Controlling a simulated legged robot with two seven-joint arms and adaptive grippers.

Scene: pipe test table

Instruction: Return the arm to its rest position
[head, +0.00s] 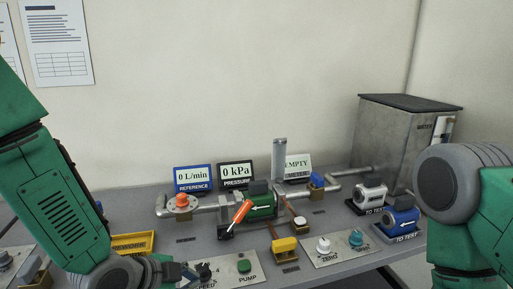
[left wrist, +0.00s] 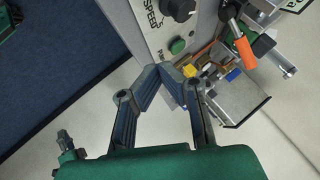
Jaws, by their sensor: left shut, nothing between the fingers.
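My left arm (head: 55,200) comes in from the left in the head view and reaches down to the front edge of the table. My left gripper (head: 174,272) is low in that view, in front of the speed knob panel, partly cut off by the frame. In the left wrist view the left gripper (left wrist: 160,70) has its blue fingers closed to a point, with nothing between them, near the panel's edge. My right arm (head: 480,200) shows at the right edge of the head view; its gripper is out of view.
The table (head: 300,222) carries a pipe line with an orange-handled valve (head: 241,212), displays, and a pump panel (head: 238,267) with a green button. A yellow tray (head: 132,243) lies behind my left arm. A grey tank (head: 398,140) stands back right. Open floor (left wrist: 60,120) shows before the table.

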